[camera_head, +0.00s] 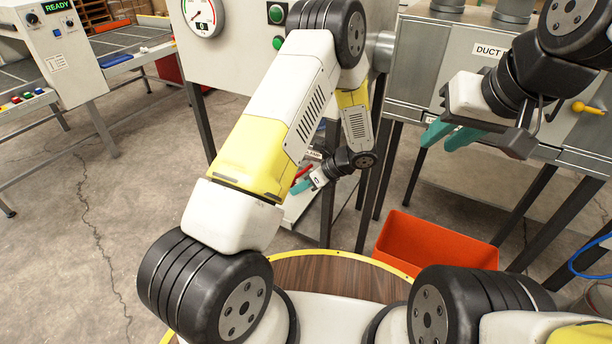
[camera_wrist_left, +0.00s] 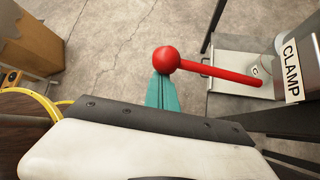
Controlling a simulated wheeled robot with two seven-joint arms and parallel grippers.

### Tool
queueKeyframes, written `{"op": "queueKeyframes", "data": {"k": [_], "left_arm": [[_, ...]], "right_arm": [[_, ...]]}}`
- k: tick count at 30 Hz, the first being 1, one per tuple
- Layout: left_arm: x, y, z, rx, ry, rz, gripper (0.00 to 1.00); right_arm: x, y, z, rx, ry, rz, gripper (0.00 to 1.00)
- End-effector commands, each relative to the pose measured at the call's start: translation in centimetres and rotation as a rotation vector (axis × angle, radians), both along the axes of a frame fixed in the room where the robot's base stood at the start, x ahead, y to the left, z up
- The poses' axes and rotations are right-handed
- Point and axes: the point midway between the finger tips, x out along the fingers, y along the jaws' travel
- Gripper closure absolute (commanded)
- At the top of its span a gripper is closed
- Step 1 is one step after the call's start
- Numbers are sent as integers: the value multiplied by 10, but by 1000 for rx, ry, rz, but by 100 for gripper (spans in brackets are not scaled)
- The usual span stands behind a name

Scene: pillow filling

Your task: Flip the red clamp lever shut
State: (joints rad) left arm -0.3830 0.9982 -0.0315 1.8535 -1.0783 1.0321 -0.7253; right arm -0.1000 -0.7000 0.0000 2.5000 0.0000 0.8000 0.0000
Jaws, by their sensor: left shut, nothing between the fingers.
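The red clamp lever (camera_wrist_left: 222,73) has a round red ball knob (camera_wrist_left: 166,59) at its free end and runs right to a grey clamp plate (camera_wrist_left: 240,72) by a sign reading CLAMP (camera_wrist_left: 291,70). In the head view a small part of the lever (camera_head: 303,171) shows low behind my left arm. My left gripper (camera_wrist_left: 162,85) is shut and empty, its teal fingertips at the knob; I cannot tell whether they touch it. It also shows in the head view (camera_head: 296,188). My right gripper (camera_head: 437,144) is open and empty, in front of the duct cabinet.
An orange-red bin (camera_head: 433,244) stands on the floor below my right gripper. The duct cabinet (camera_head: 430,60) is at the right, and a machine with a READY display (camera_head: 57,6) is at the left. Dark table legs stand near my left gripper.

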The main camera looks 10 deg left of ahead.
Motion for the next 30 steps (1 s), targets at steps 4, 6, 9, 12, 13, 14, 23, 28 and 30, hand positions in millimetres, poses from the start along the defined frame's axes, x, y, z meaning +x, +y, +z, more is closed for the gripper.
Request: {"op": "queueKeyframes", "data": {"k": [4,6,9,12,13,14,23,28,30], "left_arm": [[7,0,18,43,107,3,100],[9,0,26,51,129,2,100],[12,-2,35,51,126,0,100],[16,-3,42,51,126,-1,100],[16,-3,43,50,126,-2,100],[17,-4,45,50,126,-2,100],[23,-5,54,52,124,-3,100],[24,-5,56,53,121,-3,100],[25,-5,57,53,120,-3,100]], "right_arm": [[0,0,0,0,0,0,72],[0,0,0,0,0,0,72],[0,0,0,0,0,0,72],[0,0,0,0,0,0,72],[0,0,0,0,0,0,72],[0,0,0,0,0,0,72],[0,0,0,0,0,0,72],[0,0,0,0,0,0,72],[0,0,0,0,0,0,72]]}}
